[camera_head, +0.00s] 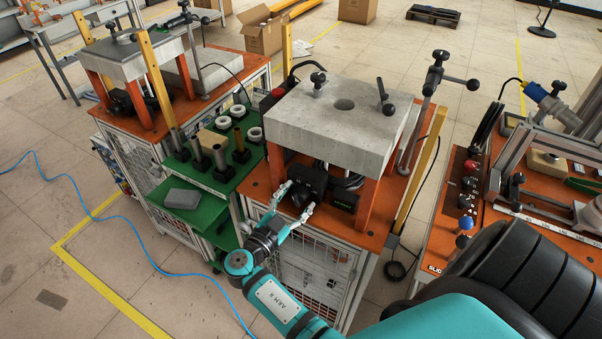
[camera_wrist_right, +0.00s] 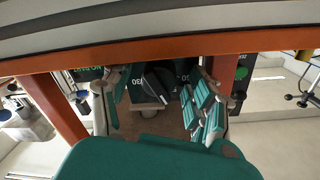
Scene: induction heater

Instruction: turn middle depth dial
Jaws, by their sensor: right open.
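The middle heater's control box (camera_head: 311,178) sits under a thick grey slab (camera_head: 345,112) on orange legs. Its black dial (camera_head: 300,195) faces front, and the dial (camera_wrist_right: 155,83) also shows in the right wrist view, with white markings on the dark panel around it. My right gripper (camera_head: 296,200) is in front of the box with its two fingers apart. In the wrist view my right gripper (camera_wrist_right: 158,98) is open, one finger on each side of the dial. I cannot tell whether a finger touches it. My left gripper is not in view.
A green shelf (camera_head: 205,180) with grey cylinders and white rings stands left of the middle station. Another slab station (camera_head: 120,55) is further left. An orange bench (camera_head: 455,225) with knobs is at right. A yellow post (camera_head: 421,170) stands by the right leg.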

